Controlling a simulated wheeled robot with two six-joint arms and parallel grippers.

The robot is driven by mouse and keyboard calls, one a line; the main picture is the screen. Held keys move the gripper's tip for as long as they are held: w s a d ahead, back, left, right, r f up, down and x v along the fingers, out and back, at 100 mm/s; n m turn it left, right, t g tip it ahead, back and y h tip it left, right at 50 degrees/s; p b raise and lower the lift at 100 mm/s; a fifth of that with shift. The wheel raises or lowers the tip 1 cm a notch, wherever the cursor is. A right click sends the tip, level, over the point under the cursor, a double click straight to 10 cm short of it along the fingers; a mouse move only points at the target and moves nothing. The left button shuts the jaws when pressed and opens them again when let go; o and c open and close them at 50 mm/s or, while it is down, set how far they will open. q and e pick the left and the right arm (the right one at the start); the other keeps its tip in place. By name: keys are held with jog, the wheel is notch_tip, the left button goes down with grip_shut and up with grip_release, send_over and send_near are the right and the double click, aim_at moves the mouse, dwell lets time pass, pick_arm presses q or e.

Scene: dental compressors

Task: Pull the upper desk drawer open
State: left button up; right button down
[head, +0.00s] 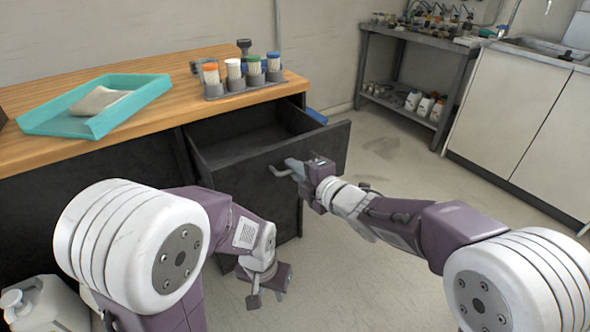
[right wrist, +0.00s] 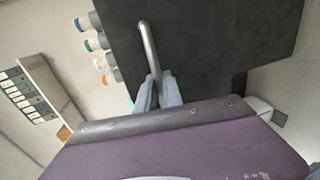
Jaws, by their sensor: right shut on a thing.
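The upper desk drawer (head: 318,150) is dark and stands pulled out from under the wooden desktop, its empty-looking inside partly visible. Its curved metal handle (head: 283,171) is on the front panel. My right gripper (head: 297,167) is at the handle, shut on it. In the right wrist view the handle (right wrist: 147,45) runs down between the two fingers of my right gripper (right wrist: 156,88). My left gripper (head: 268,290) hangs low in front of the desk, below the drawer, away from it; its finger gap is hard to make out.
The desktop (head: 150,130) carries a teal tray (head: 130,108) and a grey rack (head: 243,86) of capped containers. A blue item (head: 317,116) shows behind the drawer front. A white jug (head: 45,305) stands lower left.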

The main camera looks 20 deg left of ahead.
jog(key=c, duration=1.5)
grip_release()
jog(key=p+v, duration=0.2)
jog(key=v, duration=0.7)
